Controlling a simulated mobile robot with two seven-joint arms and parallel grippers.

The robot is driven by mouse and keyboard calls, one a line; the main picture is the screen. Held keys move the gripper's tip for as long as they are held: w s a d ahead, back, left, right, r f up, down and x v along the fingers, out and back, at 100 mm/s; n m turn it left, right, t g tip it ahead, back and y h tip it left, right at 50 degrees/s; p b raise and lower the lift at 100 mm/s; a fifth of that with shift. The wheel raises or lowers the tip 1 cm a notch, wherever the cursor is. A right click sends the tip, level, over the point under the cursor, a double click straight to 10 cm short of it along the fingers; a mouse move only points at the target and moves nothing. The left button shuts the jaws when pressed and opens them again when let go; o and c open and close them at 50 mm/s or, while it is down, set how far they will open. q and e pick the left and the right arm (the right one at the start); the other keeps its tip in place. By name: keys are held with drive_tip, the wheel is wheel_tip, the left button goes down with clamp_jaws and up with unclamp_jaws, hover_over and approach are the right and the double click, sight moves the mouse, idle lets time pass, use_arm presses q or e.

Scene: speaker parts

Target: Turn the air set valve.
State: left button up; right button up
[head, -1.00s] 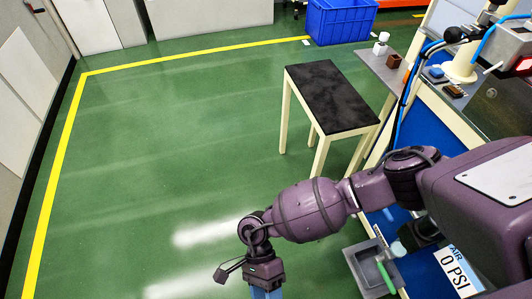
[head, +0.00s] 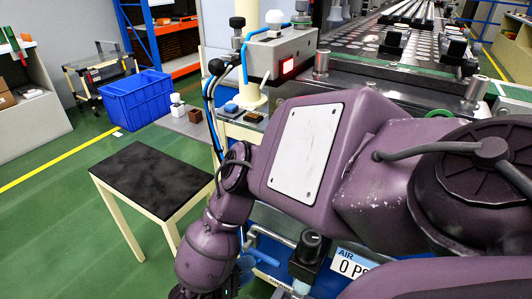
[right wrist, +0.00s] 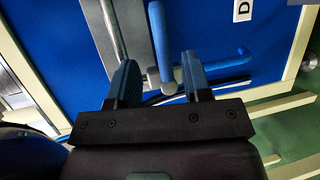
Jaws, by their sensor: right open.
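In the right wrist view, a blue lever handle (right wrist: 162,45) stands on a metal pipe fitting in front of a blue panel. It looks like the air valve. My right gripper (right wrist: 158,78) is open, its two fingers on either side of the handle's lower end. I cannot tell whether they touch it. In the head view my purple right arm reaches down at the bottom, where the gripper itself is hard to make out. An "AIR 0 PSI" label (head: 351,264) and a black knob (head: 310,245) show beside the arm. My left gripper is not in view.
A black-topped table (head: 152,178) stands left of the arm. A blue crate (head: 138,98) is behind it on the green floor. The machine with a conveyor (head: 390,45) fills the back right. A second blue bar (right wrist: 228,66) runs beside the handle in the wrist view.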

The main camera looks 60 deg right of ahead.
sight(267, 257)
drive_tip(key=x, duration=0.6)
drive_tip(key=shift+s+d+f+b, duration=0.2)
drive_tip(key=shift+d+b, duration=0.15)
clamp_jaws()
